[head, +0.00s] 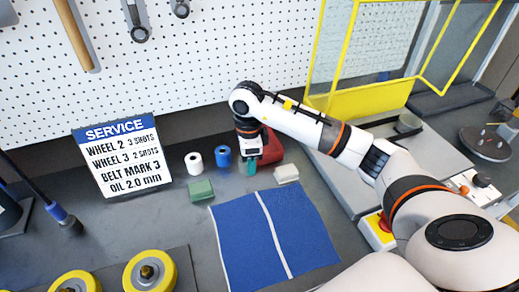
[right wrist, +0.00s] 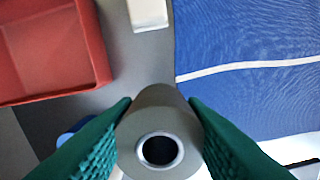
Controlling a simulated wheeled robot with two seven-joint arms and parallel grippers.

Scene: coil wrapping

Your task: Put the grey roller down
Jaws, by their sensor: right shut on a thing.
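The grey roller (right wrist: 160,104) is between the green fingers of my right gripper in the right wrist view, seen end-on with its pale-ringed hole toward the camera. My right gripper (head: 248,168) is shut on it and points down over the bench, between the blue roll (head: 223,157) and the pale block (head: 286,174). In the head view I cannot make out the roller at the fingers. I cannot tell whether its lower end touches the bench. My left gripper is not in view.
A red bin (head: 271,147) stands just behind the gripper. A white roll (head: 193,163) and a green block (head: 201,190) are to the left. A blue cloth (head: 300,222) with a white stripe lies in front. A service sign (head: 117,160) stands farther left.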

